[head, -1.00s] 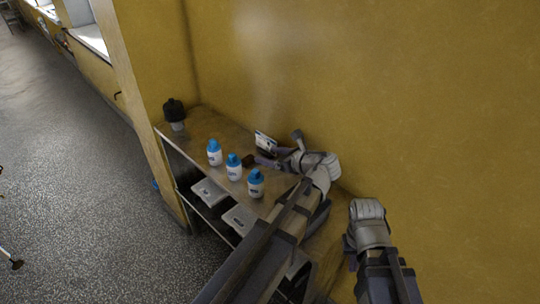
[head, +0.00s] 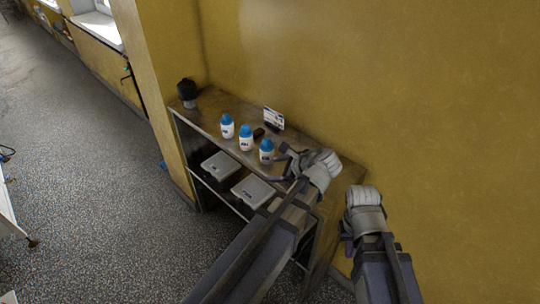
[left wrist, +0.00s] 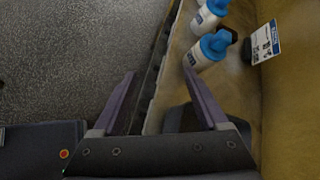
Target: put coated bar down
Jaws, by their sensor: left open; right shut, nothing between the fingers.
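The coated bar (head: 259,133) is a small dark brown piece lying on the worktop, behind the bottles and just left of a small card stand. In the left wrist view, a dark shape behind the nearer bottle looks like the bar (left wrist: 232,36), partly hidden. My left gripper (head: 282,161) is open and empty above the worktop, right of the bar and apart from it. Its two spread fingers show in the left wrist view (left wrist: 158,72) with nothing between them. My right gripper (head: 346,231) is shut and empty beside the wall, its fingertips mostly hidden.
Several white bottles with blue caps (head: 246,138) stand in a row close to the bar. A white card stand (head: 273,118) is behind it. A dark-topped jar (head: 188,93) stands at the far end. Grey bins (head: 253,190) sit on the shelf below. The yellow wall borders the worktop.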

